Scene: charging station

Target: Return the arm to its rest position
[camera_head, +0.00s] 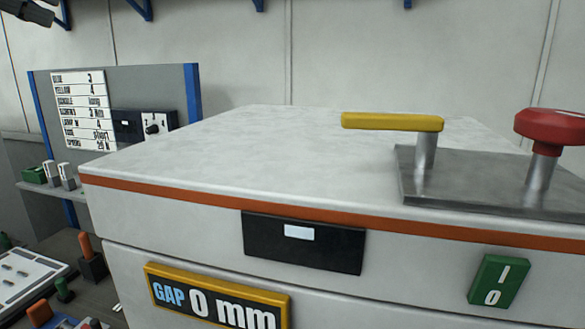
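A dark, jointed shape (30,11) shows in the top left corner of the head view, cut off by the frame edge. It looks like part of my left gripper, raised and apart from everything on the station; its fingers are too small and cut off to tell open from shut. My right gripper is not in view. The white station cabinet (200,150) fills the middle and right, with a yellow lever (392,122) and a red mushroom knob (552,128) on a metal plate (490,185).
A "GAP 0 mm" display (217,300), a black panel (303,242) and a green switch (499,282) are on the cabinet front. A grey board (150,85) with a written chart (83,110) stands behind left. Small parts crowd the lower left. Space above the cabinet is clear.

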